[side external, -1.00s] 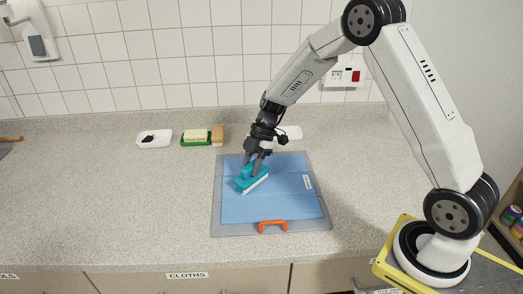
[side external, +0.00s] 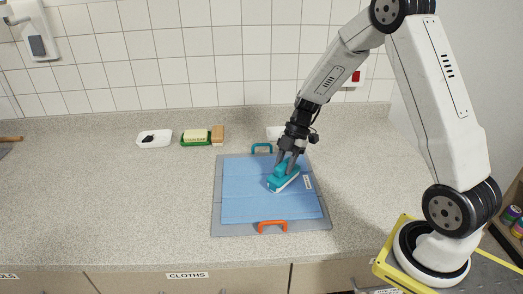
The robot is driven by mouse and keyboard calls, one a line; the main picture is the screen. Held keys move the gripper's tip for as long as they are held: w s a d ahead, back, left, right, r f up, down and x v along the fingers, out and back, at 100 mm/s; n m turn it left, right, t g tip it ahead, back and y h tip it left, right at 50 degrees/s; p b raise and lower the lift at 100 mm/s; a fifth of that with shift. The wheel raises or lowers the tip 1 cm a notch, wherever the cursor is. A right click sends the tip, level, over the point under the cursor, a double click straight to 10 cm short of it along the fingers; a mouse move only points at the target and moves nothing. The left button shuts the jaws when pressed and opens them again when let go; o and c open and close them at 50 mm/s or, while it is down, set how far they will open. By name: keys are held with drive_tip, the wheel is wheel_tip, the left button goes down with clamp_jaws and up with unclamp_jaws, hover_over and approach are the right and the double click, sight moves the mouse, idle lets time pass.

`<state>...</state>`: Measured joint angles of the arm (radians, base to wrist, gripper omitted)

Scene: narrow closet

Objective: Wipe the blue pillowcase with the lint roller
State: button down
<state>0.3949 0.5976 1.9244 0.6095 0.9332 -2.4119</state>
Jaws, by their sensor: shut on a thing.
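The blue pillowcase (side external: 250,195) lies flat on a grey board (side external: 216,220) on the counter. A white label (side external: 307,182) lies at its right edge. My gripper (side external: 286,166) is shut on a teal tool with a pale underside (side external: 281,178), which I take to be the lint roller. The tool is at the right-hand part of the pillowcase and appears to touch it. The fingers hide part of the tool's top.
The board has an orange handle (side external: 272,226) in front and a teal handle (side external: 262,148) behind. A white dish with a dark thing (side external: 154,139), a green tray with a yellow block (side external: 195,137) and a brown block (side external: 217,135) stand behind left.

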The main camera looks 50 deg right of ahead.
drive_tip(key=shift+s+d+r, duration=0.15)
drive_tip(key=shift+s+d, duration=0.05)
drive_tip(key=shift+r, duration=3.95)
